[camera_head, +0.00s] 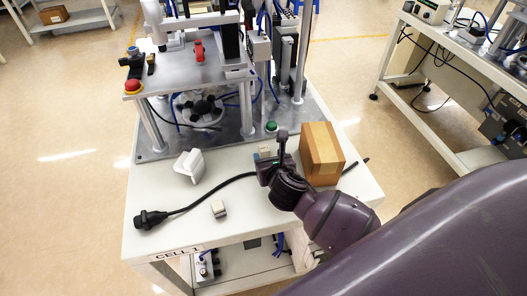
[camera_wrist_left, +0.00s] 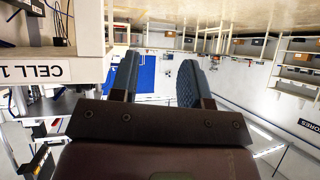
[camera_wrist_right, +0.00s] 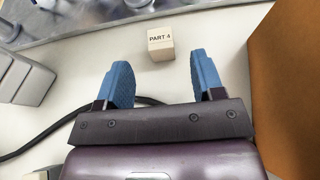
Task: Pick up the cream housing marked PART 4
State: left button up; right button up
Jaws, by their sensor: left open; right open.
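The cream housing marked PART 4 (camera_wrist_right: 160,44) stands on the white table just beyond my right fingertips in the right wrist view, roughly centred between them. My right gripper (camera_wrist_right: 160,78) is open and empty, with blue finger pads. In the head view the housing (camera_head: 264,152) is partly hidden behind my right gripper (camera_head: 277,158). My left gripper (camera_wrist_left: 158,78) is open and empty in the left wrist view, away from the tabletop; it is not in the head view.
A brown box (camera_head: 322,153) stands close right of my right gripper. A black cable (camera_head: 205,194) runs beneath it. A white angled part (camera_head: 189,166) and another small cream block (camera_head: 218,209) are to the left. A metal fixture (camera_head: 195,70) stands behind.

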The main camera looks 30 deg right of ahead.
aim_at(265, 152)
jog(key=shift+f+b+x, duration=0.2)
jog(key=shift+b+x, duration=0.5)
jog(key=shift+x, duration=2)
jog(key=shift+s, duration=0.1)
jog(key=c, duration=1)
